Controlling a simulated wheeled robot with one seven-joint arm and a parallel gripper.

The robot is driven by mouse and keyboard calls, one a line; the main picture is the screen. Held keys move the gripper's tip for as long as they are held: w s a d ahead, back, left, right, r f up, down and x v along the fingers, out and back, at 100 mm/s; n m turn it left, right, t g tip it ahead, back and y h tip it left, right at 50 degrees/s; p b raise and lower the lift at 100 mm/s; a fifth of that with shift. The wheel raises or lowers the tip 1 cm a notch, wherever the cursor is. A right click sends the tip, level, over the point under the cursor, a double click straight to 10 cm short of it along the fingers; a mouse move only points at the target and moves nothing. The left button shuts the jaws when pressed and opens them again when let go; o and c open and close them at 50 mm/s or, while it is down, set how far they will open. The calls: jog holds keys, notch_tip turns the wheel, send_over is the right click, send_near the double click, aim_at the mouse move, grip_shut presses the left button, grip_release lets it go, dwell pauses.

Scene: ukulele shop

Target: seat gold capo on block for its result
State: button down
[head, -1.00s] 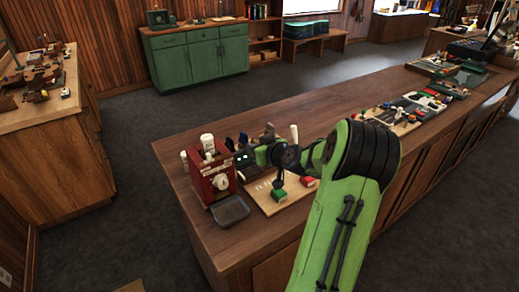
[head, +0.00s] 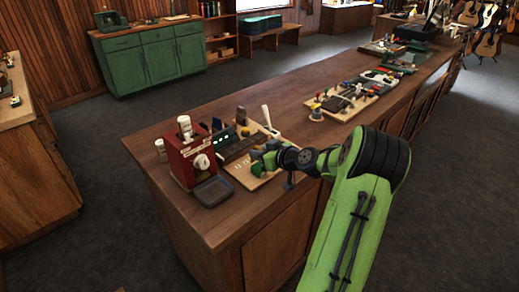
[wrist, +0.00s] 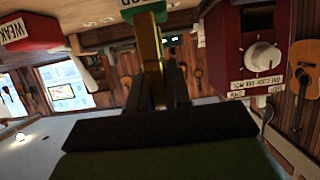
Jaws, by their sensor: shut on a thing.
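My gripper (wrist: 158,88) is shut on the gold capo (wrist: 152,50), a narrow yellow bar rising between the dark fingers in the wrist view. The green block (wrist: 140,9), with partly cut-off white lettering, is right at the capo's far end; I cannot tell whether they touch. A red block (wrist: 30,30) marked WEAK is at upper left of the wrist view. In the head view the green block (head: 258,170) is beside my gripper on the pale board (head: 240,178). The capo is too small to make out there, and my arm hides the red block.
A red machine (head: 188,160) with a white dial stands left of the board, with a dark tray (head: 213,191) before it. Upright tools (head: 241,116) stand behind the board.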

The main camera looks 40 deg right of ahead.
jog(key=shift+f, duration=0.95)
jog(key=shift+b, duration=0.95)
jog(key=shift+f+b, duration=0.55)
jog(key=shift+b, duration=0.15)
jog(key=c, duration=1.4)
grip_release()
jog(key=shift+o, duration=0.2)
jog(key=v, duration=1.1)
jog(key=shift+b, duration=0.35)
